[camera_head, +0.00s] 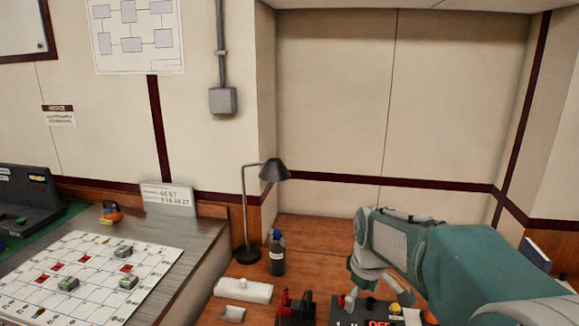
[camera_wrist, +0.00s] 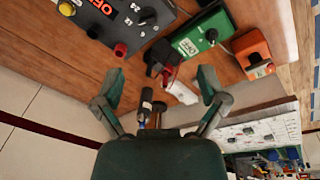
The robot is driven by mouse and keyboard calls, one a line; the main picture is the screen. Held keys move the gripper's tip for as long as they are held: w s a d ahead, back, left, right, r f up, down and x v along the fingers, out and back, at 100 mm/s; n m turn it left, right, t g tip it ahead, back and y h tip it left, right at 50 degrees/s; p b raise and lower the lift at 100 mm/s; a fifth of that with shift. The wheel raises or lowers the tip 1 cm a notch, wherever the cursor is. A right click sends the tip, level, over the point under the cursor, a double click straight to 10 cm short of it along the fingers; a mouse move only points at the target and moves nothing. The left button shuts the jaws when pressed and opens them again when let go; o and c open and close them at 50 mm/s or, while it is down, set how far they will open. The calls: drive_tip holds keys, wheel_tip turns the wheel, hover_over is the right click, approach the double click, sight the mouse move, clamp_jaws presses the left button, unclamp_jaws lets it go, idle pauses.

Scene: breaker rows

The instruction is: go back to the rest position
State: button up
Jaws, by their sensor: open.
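My gripper (camera_head: 370,288) hangs from my teal arm at the right of the head view, over the wooden desk (camera_head: 315,245). It sits just above the back of a black control panel (camera_head: 350,315) that has a red OFF sign. In the wrist view my gripper (camera_wrist: 160,78) has its two teal fingers spread wide, with nothing held between them. The same panel shows there at the upper left, with a red and a yellow knob. A red and black object and a white block lie below, in the gap beyond the fingers. Part of the panel is cut off in both views.
A black lamp (camera_head: 273,170) and a dark bottle (camera_head: 277,262) stand left of my gripper. A white block (camera_head: 243,290) lies in front of them. A gridded board (camera_head: 90,285) with small pieces lies at the left. A green box (camera_wrist: 195,42) and an orange box (camera_wrist: 253,52) show in the wrist view.

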drive_tip(key=s+r+m+t, duration=0.2)
drive_tip(key=s+m, duration=0.1)
drive_tip(key=s, duration=0.8)
drive_tip(key=s+r+m+t, duration=0.2)
drive_tip(key=s+m, duration=0.2)
drive_tip(key=s, duration=0.7)
drive_tip(key=shift+s+r+m, duration=0.3)
drive_tip(key=shift+s, duration=0.05)
